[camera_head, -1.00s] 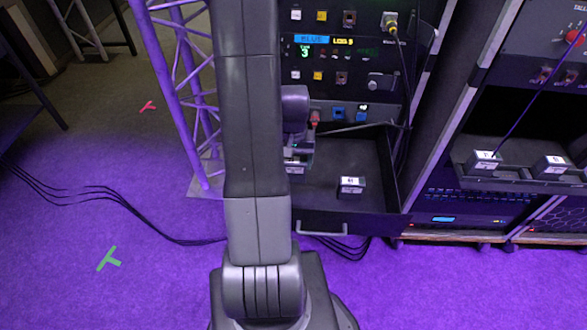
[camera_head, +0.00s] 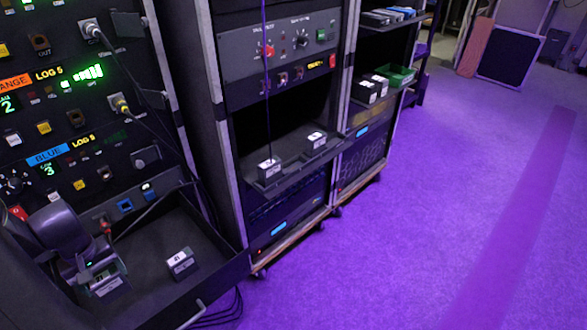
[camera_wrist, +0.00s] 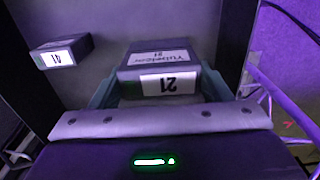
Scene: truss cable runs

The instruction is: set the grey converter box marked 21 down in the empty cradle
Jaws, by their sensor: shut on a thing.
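My gripper (camera_head: 98,270) is over the open drawer at the lower left of the head view. It is shut on the grey converter box marked 21 (camera_head: 108,287). In the wrist view the box (camera_wrist: 160,60) sits between the two blue-grey fingers, its label upside down in the picture. I cannot tell whether the box touches the drawer floor. Another box, marked 41 (camera_head: 182,263), stands in the drawer to the right of my gripper; it also shows at the left of the wrist view (camera_wrist: 62,51). I cannot make out an empty cradle.
The drawer (camera_head: 170,303) is pulled out below a panel of switches and cables. The middle rack has a shelf (camera_head: 295,160) with two small labelled boxes and a thin cable hanging down to one. A green tray (camera_head: 397,76) is farther right. The purple floor at right is clear.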

